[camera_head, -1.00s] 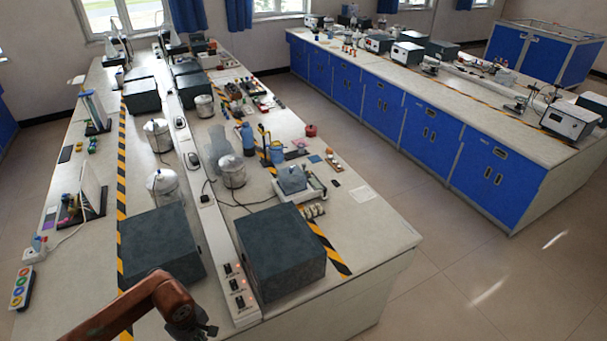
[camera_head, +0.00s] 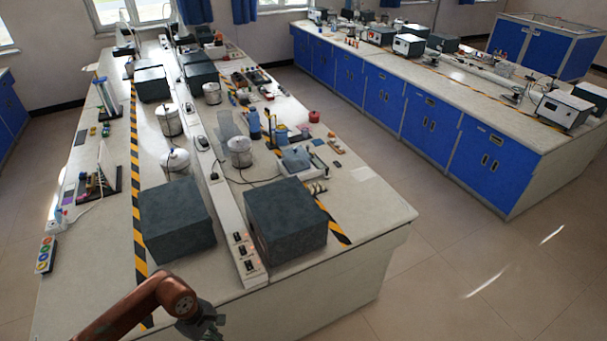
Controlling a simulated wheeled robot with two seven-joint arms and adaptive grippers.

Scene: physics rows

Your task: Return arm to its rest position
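My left arm (camera_head: 150,302) comes in from the bottom left, reddish-brown, in front of the near edge of the lab bench (camera_head: 340,290). Its dark gripper (camera_head: 212,326) is at the bottom of the head view, partly cut off by the frame edge. Its fingers are too small and dark to tell whether they are open or shut. I see nothing clearly held in it. My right arm and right gripper are not in view.
Two dark grey boxes (camera_head: 177,218) and (camera_head: 286,220) stand near the bench's front, with a white socket strip (camera_head: 232,225) between them. Metal vessels (camera_head: 240,152) and lab gear stand behind. A second bench with blue cupboards (camera_head: 430,120) is at the right. Floor between is clear.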

